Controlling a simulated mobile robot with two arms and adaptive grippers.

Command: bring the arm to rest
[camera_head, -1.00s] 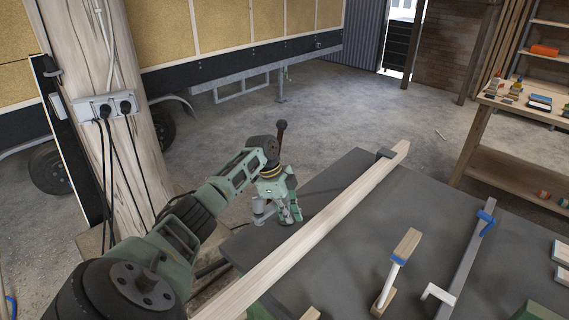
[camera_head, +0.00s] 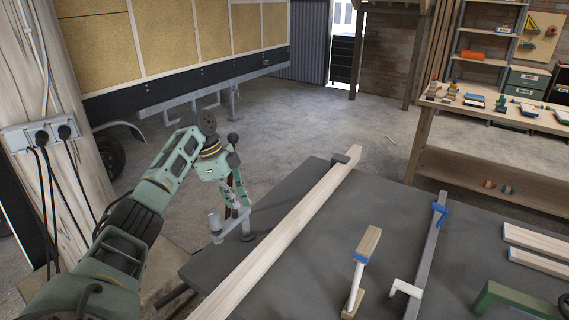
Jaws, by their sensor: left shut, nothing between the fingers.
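My left gripper (camera_head: 240,203) is green and points down, shut and empty, close to the bench's left edge. A grey metal fixture (camera_head: 215,226) stands by its tips. I cannot tell whether they touch. My right gripper is not in view.
A long wooden beam (camera_head: 290,220) lies across the bench right of my gripper. A wood-handled clamp (camera_head: 366,250), a grey bar with a blue clamp (camera_head: 428,245) and a green object (camera_head: 515,298) lie further right. A wooden post with sockets (camera_head: 40,135) stands left.

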